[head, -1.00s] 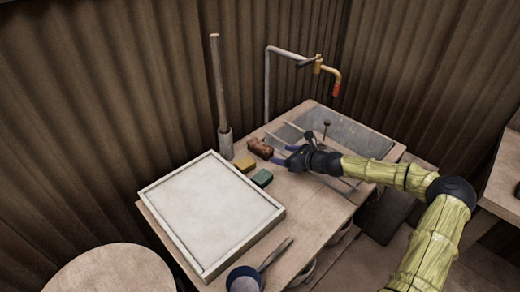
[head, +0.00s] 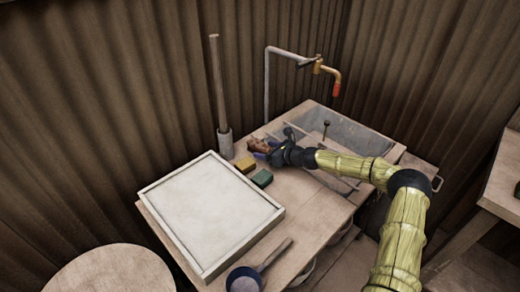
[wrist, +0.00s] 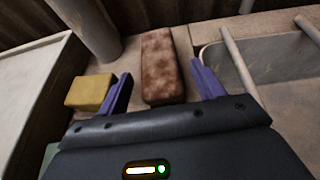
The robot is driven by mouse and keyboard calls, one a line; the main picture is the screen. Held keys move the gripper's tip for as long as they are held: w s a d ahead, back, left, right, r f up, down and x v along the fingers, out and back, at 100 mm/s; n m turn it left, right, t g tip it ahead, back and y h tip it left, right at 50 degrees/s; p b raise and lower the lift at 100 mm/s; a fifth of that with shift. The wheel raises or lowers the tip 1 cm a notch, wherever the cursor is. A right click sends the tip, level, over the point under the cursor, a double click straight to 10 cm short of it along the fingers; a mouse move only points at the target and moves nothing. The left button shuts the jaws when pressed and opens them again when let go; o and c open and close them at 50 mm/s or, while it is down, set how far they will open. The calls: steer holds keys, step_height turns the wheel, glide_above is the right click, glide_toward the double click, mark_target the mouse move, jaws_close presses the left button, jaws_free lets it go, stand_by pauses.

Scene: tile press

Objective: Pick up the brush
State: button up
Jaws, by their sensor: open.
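A reddish-brown, mottled, block-shaped thing, which I take for the brush (wrist: 161,62), lies on the table in the wrist view. In the head view the brush (head: 254,143) shows only in part, behind my gripper (head: 264,149). In the wrist view my gripper (wrist: 160,78) is open, with one blue finger to each side of the brush's near end. Gaps show between the brush and both fingers, and the far end of the brush extends beyond the fingertips. No bristles can be made out.
A yellow block (wrist: 88,92) lies close left of the left finger, with a green block (head: 262,178) nearby. An upright post in a holder (head: 224,143) stands behind them. The sink (head: 358,138) with rods across it is to the right. A white framed tray (head: 212,212) fills the table's left.

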mark_target(261, 149)
steer(key=shift+x, duration=1.6)
steer(key=shift+r, duration=0.1)
steer(key=c, duration=1.1)
